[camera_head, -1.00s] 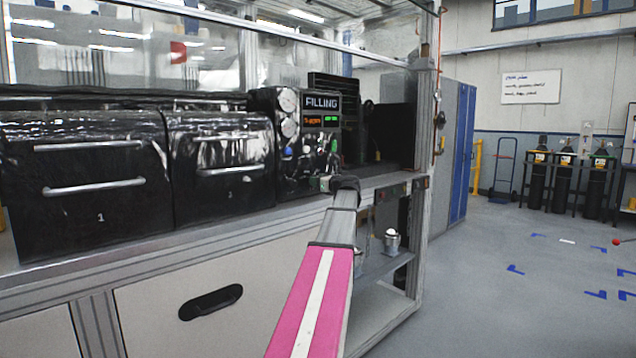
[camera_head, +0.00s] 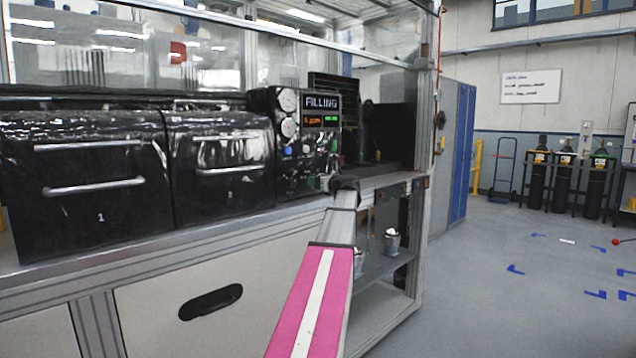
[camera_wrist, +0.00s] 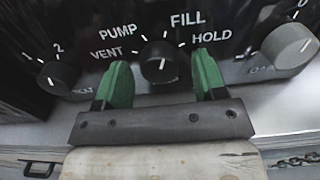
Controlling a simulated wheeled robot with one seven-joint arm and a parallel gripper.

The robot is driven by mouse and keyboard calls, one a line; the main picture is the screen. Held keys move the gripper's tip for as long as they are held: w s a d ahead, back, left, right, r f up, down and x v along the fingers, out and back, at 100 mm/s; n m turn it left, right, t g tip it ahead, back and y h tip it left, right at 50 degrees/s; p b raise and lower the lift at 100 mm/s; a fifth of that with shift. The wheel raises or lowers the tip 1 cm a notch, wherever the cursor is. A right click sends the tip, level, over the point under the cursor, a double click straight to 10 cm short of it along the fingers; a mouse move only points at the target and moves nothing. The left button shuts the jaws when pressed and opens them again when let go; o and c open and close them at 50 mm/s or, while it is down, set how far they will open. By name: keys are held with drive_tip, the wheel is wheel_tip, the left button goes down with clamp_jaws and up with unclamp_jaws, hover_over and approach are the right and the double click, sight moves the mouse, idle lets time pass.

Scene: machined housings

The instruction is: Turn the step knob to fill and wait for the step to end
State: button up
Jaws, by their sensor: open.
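The step knob (camera_wrist: 160,62) is black and round with a short white line on its face. The labels VENT, PUMP, FILL and HOLD arc above it in the wrist view. The line stands nearly upright, roughly toward FILL, but its exact setting is hard to read. My gripper (camera_wrist: 158,84) is open, with one green finger on each side of the knob. I cannot tell whether the fingers touch it. In the head view, my gripper (camera_head: 328,183) reaches the lower part of the black control panel (camera_head: 291,185), which has a FILLING sign (camera_head: 321,102) and orange and green readouts.
A grey knob (camera_wrist: 290,46) lies to the right of the step knob and a black knob (camera_wrist: 58,77) to its left. Two black drawers (camera_head: 85,185) stand left of the panel. A cup (camera_head: 391,242) sits on the shelf below. Open floor lies right.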

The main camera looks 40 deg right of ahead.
drive_tip(key=shift+s, duration=0.15)
drive_tip(key=s, duration=1)
drive_tip(key=shift+s, duration=0.3)
